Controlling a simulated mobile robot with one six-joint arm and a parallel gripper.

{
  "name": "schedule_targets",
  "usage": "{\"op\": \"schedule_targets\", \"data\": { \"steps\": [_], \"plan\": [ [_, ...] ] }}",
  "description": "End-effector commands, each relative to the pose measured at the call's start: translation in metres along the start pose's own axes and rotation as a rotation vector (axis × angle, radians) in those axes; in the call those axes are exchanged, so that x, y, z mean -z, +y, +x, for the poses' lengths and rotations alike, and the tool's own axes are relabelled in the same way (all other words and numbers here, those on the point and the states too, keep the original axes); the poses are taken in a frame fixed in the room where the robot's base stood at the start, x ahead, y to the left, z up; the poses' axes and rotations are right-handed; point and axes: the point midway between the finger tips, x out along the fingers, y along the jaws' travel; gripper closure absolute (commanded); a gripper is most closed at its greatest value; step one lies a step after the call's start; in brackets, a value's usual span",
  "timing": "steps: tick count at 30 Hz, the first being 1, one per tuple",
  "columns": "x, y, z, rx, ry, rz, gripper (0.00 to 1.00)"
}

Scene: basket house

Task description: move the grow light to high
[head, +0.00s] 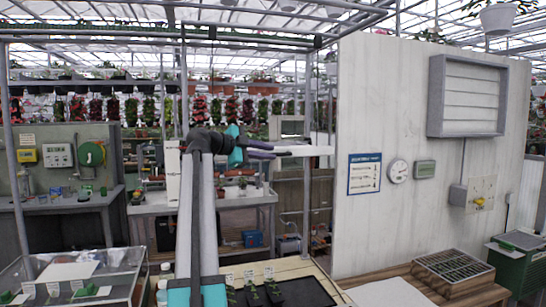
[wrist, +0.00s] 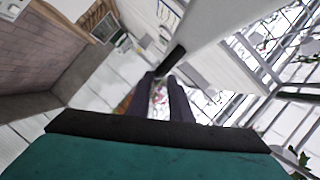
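A long white bar, which looks like the grow light (head: 312,150), sticks out level from a post beside the white wall in the head view. In the wrist view its white body (wrist: 205,25) runs across the upper part. A short black handle (wrist: 174,58) sticks out of its end toward my fingers. My gripper (head: 274,151) is at the left end of the bar. In the wrist view my gripper's (wrist: 162,78) two dark fingers stand apart with a gap between them. The handle's near end is at the fingertips. I cannot tell whether they touch it.
The white wall panel (head: 425,200) with a louvred vent (head: 468,95) and gauges stands at the right. A wooden bench (head: 440,290) with a black grate is below it. A clear box (head: 75,275) and seedling trays (head: 285,293) lie at the front.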

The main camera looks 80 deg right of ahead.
Motion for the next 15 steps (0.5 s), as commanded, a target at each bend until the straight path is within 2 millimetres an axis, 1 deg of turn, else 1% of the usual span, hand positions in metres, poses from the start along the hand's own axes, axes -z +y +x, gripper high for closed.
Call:
{"op": "schedule_targets", "data": {
  "steps": [3,12,15],
  "plan": [
    [-0.001,0.002,-0.020,0.002,-0.002,0.001,0.81],
    [-0.001,0.001,-0.068,0.003,-0.002,0.002,0.81],
    [0.000,0.000,-0.081,0.002,-0.001,0.003,0.81]
  ]
}}
